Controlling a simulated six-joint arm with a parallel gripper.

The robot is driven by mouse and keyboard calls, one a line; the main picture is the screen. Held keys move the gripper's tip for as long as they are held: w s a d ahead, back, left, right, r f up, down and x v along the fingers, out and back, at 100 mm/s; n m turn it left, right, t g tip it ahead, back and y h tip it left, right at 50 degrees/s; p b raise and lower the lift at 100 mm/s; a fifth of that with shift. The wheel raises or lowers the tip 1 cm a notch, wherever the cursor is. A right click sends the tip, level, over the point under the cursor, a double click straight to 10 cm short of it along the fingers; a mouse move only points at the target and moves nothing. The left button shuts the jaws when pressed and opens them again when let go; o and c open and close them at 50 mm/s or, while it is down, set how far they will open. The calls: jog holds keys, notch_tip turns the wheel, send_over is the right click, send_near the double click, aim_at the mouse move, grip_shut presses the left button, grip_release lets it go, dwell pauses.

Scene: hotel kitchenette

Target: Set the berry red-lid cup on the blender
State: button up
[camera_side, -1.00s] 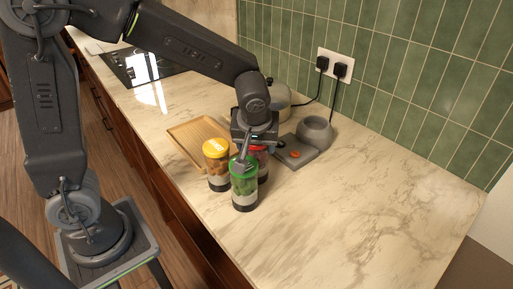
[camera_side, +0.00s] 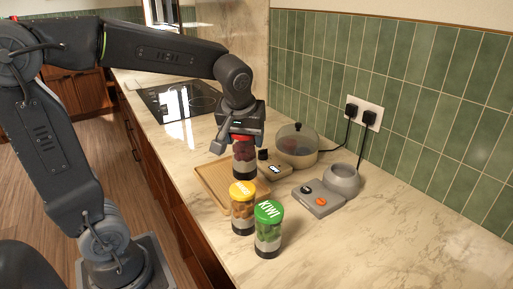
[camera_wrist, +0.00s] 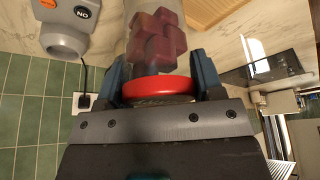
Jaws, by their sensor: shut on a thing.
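My gripper (camera_side: 238,132) is shut on the berry red-lid cup (camera_side: 244,163), gripping it at the lid. The cup is upright, with dark red pieces inside and a dark bottom, and hangs above the counter by the tray. In the wrist view its red lid (camera_wrist: 160,88) sits between the jaws (camera_wrist: 160,84). The grey blender (camera_side: 321,197) stands on the counter to the right, with a round ring-like part (camera_side: 342,180), an orange button and a black button. It also shows at the top left of the wrist view (camera_wrist: 68,28). The cup is apart from the blender.
A yellow-lid cup (camera_side: 242,213) and a green-lid KIWI cup (camera_side: 268,236) stand in front. A wooden tray (camera_side: 213,184), a small device with a display (camera_side: 275,171) and a lidded pot (camera_side: 297,155) are nearby. Cords run to wall sockets (camera_side: 364,111). The right counter is clear.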

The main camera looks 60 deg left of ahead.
jog(key=w+d+r+m+h, duration=0.1)
jog(key=w+d+r+m, duration=0.1)
jog(key=w, duration=0.5)
jog(key=w+d+r+m, duration=0.1)
jog(key=w+m, duration=0.1)
jog(key=w, duration=0.6)
jog(key=w+d+f+m+t+h, duration=0.15)
jog(key=w+d+m, duration=0.45)
jog(key=w, duration=0.6)
jog(key=shift+n+h, duration=0.35)
jog(key=shift+n, duration=0.05)
jog(key=shift+s+d+f, duration=0.1)
jog(key=shift+f, duration=1.35)
jog(key=shift+s+d+f, duration=0.1)
jog(key=shift+f, duration=1.3)
jog(key=shift+f, duration=0.6)
jog(key=o, duration=0.9)
jog(key=shift+c, duration=0.2)
jog(key=v, duration=1.1)
